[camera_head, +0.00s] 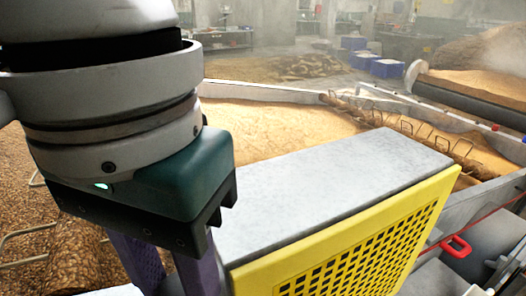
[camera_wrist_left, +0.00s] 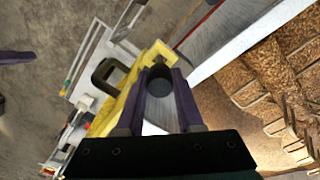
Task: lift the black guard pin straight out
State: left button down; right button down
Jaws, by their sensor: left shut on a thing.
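My left gripper (camera_head: 165,283) hangs at the left of the head view, beside the grey-topped yellow perforated guard (camera_head: 350,255). Its purple fingers run out of the bottom of that view. In the left wrist view my left gripper (camera_wrist_left: 158,88) is shut on the black guard pin (camera_wrist_left: 160,76), seen end-on as a dark round shape between the fingers. The yellow guard (camera_wrist_left: 155,54) shows around the fingertips there. The pin is hidden in the head view. I cannot tell how deep it sits. A purple piece at the wrist view's left edge looks like a finger of my right gripper (camera_wrist_left: 15,57).
A black handle (camera_wrist_left: 108,75) stands close to the left finger. A red handle (camera_head: 456,246) lies right of the guard. Beyond the guard is a grain bed (camera_head: 275,130) with a wire-tined shaft (camera_head: 420,133). Blue crates (camera_head: 387,68) stand far back.

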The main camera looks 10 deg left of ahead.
pick_arm(q)
notch_tip(320, 180, up, 16)
jog(key=shift+f+p, duration=0.25)
jog(key=shift+p, duration=0.2)
